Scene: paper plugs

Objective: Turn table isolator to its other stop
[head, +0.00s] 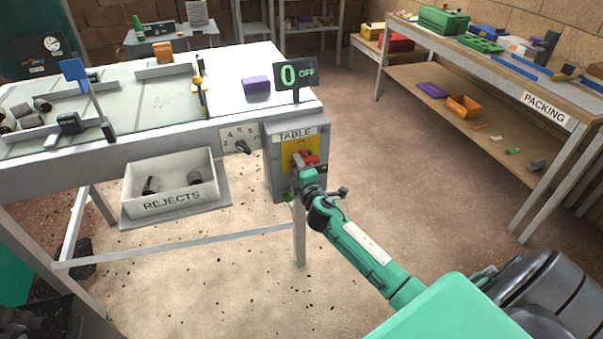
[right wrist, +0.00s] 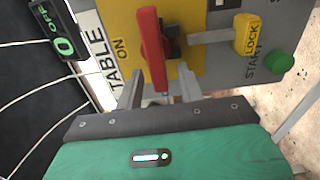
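The table isolator is a red handle (right wrist: 152,48) on a yellow plate (right wrist: 118,22), with ON printed above it. The handle lies crosswise on the panel, along the TABLE label's line. It also shows in the head view (head: 309,158) on the grey box (head: 283,190) at the table's corner. My right gripper (right wrist: 161,76) is open, and the handle's near end lies between its fingers. Whether either finger touches it I cannot tell. A yellow LOCK tag (right wrist: 247,35) hangs below the handle. My left gripper is not in view.
A display (head: 296,74) above the box reads 0 OFF. A green START button (right wrist: 279,61) is below the lock tag. A numbered dial (head: 242,147) and the rejects bin (head: 170,201) are left of the box. The floor to the right is open up to the packing bench (head: 545,107).

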